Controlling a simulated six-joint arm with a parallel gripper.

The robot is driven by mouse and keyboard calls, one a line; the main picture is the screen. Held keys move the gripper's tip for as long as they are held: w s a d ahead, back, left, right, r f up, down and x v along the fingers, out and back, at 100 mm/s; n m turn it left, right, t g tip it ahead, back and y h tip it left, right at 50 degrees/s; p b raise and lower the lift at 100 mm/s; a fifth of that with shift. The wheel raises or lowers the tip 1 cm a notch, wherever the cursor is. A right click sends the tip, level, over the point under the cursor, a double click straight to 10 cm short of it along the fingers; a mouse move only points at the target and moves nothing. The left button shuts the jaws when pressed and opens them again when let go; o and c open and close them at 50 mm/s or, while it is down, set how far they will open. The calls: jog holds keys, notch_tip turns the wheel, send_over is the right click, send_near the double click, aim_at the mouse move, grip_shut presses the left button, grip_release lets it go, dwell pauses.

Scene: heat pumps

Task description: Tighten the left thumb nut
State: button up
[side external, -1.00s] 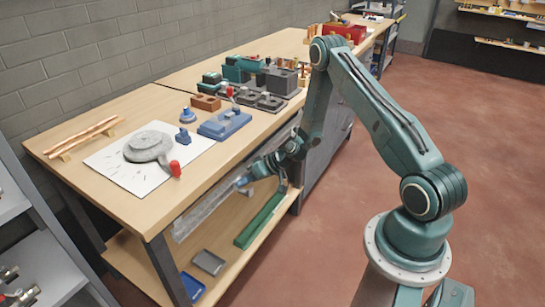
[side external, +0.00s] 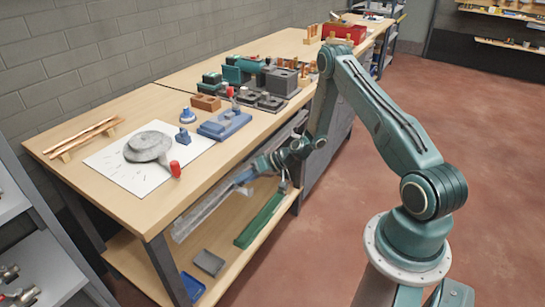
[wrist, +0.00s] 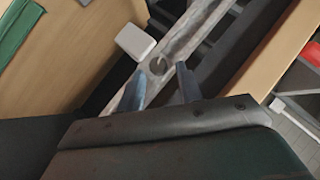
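My gripper (side external: 243,180) is at the front side of the bench, below the top's edge and beside a long pale, streaked rail (side external: 203,207). In the wrist view its two fingers (wrist: 161,78) are apart, with nothing held between them. A small round grey part (wrist: 158,65) on the rail (wrist: 180,40) shows just beyond the gap between the fingertips. I cannot tell whether it is the left thumb nut. A white block (wrist: 135,40) sits beside it on the left. No second thumb nut can be made out.
The bench top (side external: 120,214) holds a grey round part (side external: 148,146) on a white sheet, a blue fixture (side external: 224,124) and dark pump parts further back. The lower shelf (side external: 225,267) carries a green strip (side external: 258,222) and small trays. Open floor lies to the right.

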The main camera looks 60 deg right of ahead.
jog(key=shift+s+a, duration=0.1)
jog(key=shift+s, duration=0.05)
jog(key=shift+v, duration=2.4)
notch_tip(320, 180, up, 5)
jog(key=shift+s+a+f+n+g+h, duration=0.1)
jog(key=shift+a+f+n+h, duration=0.6)
jog(key=shift+h, duration=0.55)
jog(key=shift+a+f+n+g+h, duration=0.1)
jog(key=shift+a+f+n+h, duration=0.55)
jog(key=shift+h, duration=0.55)
jog(key=shift+s+a+f+n+g+h, duration=0.1)
jog(key=shift+a+f+n+h, duration=0.6)
jog(key=shift+h, duration=0.55)
jog(key=shift+w, duration=0.15)
